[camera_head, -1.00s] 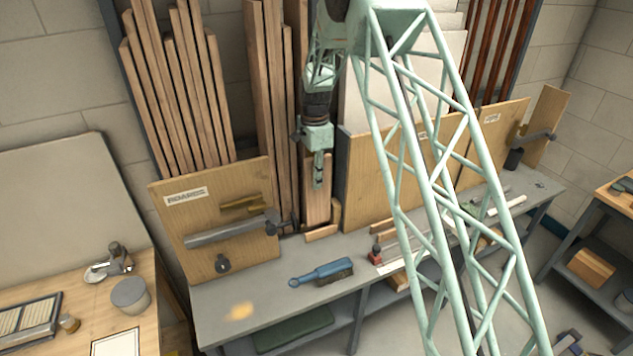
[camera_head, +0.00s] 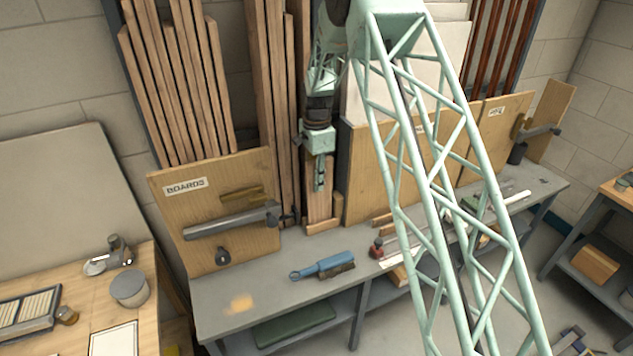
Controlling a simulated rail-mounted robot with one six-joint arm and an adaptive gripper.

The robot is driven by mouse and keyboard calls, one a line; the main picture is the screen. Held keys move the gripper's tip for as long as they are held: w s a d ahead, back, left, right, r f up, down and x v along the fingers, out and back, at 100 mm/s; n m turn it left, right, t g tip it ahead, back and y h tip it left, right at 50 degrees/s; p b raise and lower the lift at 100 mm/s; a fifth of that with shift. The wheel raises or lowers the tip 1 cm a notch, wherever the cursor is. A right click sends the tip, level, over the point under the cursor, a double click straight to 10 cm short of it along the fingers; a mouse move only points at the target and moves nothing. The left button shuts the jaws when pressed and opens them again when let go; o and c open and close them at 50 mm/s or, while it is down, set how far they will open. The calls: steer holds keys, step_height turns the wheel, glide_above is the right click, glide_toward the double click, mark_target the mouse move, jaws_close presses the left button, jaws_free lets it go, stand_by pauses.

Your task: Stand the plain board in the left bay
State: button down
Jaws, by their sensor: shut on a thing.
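My gripper (camera_head: 320,182) points down at the back of the bench, beside the tall boards. It is shut on a short, plain light-brown board (camera_head: 318,207), which stands about upright. The board's lower end is close to a low wooden strip (camera_head: 323,227) at the rack's foot; I cannot tell whether it touches. Tall boards (camera_head: 276,110) stand just left of my gripper, and more tall boards (camera_head: 185,90) lean in the bay further left. A front panel labelled BOARDS (camera_head: 185,187) stands before the left part of the rack. My gripper partly hides the held board.
A grey bench (camera_head: 225,290) carries a blue-handled brush (camera_head: 322,268) and a red-topped item (camera_head: 376,248). Wooden panels (camera_head: 378,180) and a dark divider stand to the right. My lattice arm crosses the right half.

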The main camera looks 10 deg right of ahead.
steer(key=shift+f+b, duration=0.4)
steer(key=shift+f, duration=0.55)
steer(key=c, duration=2.5)
jaws_free()
step_height(320, 180, up, 11)
steer(key=shift+r, duration=0.55)
